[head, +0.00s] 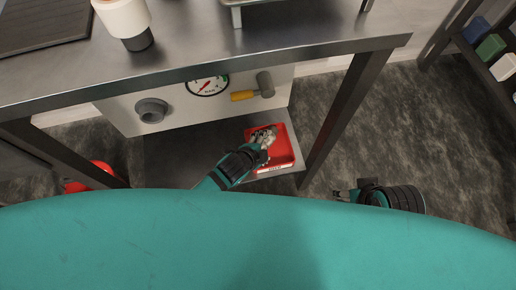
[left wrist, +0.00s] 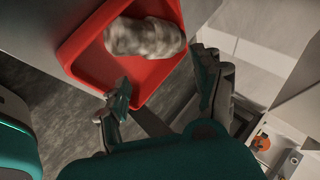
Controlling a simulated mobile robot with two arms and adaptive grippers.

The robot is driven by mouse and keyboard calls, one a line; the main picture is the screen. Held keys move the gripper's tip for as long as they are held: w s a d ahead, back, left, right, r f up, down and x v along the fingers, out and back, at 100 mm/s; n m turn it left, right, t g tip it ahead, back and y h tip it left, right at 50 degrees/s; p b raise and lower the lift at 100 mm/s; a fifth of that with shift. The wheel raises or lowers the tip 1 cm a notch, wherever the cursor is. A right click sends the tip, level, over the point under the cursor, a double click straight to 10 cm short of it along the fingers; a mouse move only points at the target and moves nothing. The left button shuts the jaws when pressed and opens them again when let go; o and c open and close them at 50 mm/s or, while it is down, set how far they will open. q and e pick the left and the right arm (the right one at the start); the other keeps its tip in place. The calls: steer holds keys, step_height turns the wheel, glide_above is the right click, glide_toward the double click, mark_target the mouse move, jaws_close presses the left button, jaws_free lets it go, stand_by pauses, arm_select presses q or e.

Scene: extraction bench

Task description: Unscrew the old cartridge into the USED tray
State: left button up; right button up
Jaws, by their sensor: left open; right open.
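A grey-white, mottled cylinder, apparently the old cartridge (head: 265,134), lies on its side in the red tray (head: 290,156) on the low shelf. The tray's front carries a white label too small to read for certain. In the left wrist view the cartridge (left wrist: 146,37) rests inside the red tray (left wrist: 78,58). My left gripper (head: 262,151) is over the tray beside the cartridge. Its fingers are spread in the left wrist view (left wrist: 162,76), with nothing between them. My right gripper (head: 345,194) is open and empty, to the right of the bench leg.
A panel under the bench top carries a round grey port (head: 151,110), a gauge (head: 208,86) and a valve with a yellow handle (head: 245,95). A white cylinder with a dark end (head: 124,18) stands on the bench. A bench leg (head: 340,120) stands right of the tray.

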arm_select(q)
steer(key=v, duration=1.1)
steer(key=shift+a+r, duration=0.1)
steer(key=shift+r, duration=0.1)
